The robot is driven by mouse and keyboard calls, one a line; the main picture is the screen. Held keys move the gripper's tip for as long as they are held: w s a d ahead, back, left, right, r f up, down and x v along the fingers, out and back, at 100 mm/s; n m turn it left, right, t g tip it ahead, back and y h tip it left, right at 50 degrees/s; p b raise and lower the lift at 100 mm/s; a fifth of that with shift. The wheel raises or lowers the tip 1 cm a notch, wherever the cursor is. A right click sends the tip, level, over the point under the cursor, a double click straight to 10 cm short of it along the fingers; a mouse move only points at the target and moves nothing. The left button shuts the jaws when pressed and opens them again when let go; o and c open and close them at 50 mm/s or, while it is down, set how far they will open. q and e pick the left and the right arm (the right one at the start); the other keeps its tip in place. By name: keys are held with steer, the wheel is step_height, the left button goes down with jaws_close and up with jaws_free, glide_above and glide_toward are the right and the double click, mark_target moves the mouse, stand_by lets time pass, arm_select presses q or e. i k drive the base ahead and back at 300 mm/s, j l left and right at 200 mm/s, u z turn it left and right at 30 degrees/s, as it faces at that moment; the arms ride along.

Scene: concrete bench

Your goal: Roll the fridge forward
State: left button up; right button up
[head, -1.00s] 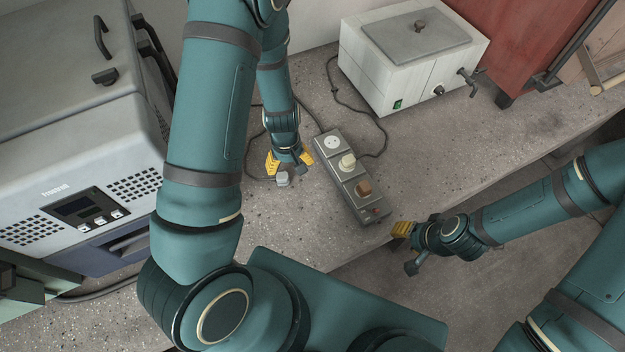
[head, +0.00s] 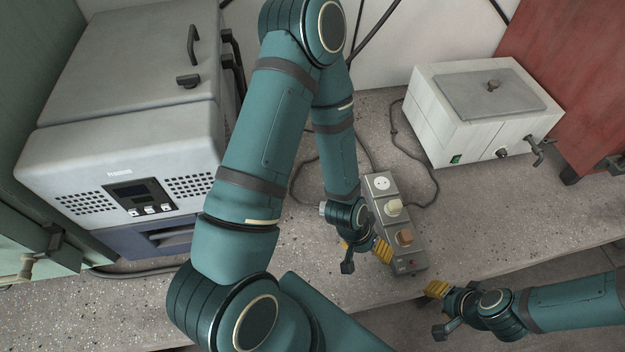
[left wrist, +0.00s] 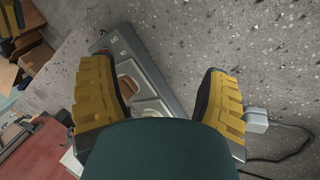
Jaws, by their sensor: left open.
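No object is clearly a fridge; the closest is a large grey-white appliance (head: 110,150) with black handles, a display panel and perforated vents, at the left of the bench. My left gripper (head: 365,252) is open, low over the bench beside the front half of a grey power strip (head: 386,222). In the left wrist view its yellow fingers (left wrist: 160,100) are spread, with part of the strip (left wrist: 140,68) showing between and beyond them. My right gripper (head: 438,308) is off the bench's front edge, near the strip's front end; its opening is unclear.
The strip carries a cream plug (head: 393,208) and a brown plug (head: 404,237). A grey plug (left wrist: 256,120) with a cord lies near one left finger. A white lidded box (head: 480,110) with a tap stands at the back right, by a red cabinet (head: 575,80). Bare bench lies between.

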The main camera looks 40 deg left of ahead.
mark_target(90, 171)
steer(key=k+j, duration=0.1)
steer(key=k, duration=0.25)
steer(key=u, duration=2.15)
steer(key=z, duration=1.2)
steer(key=k+j, duration=0.05)
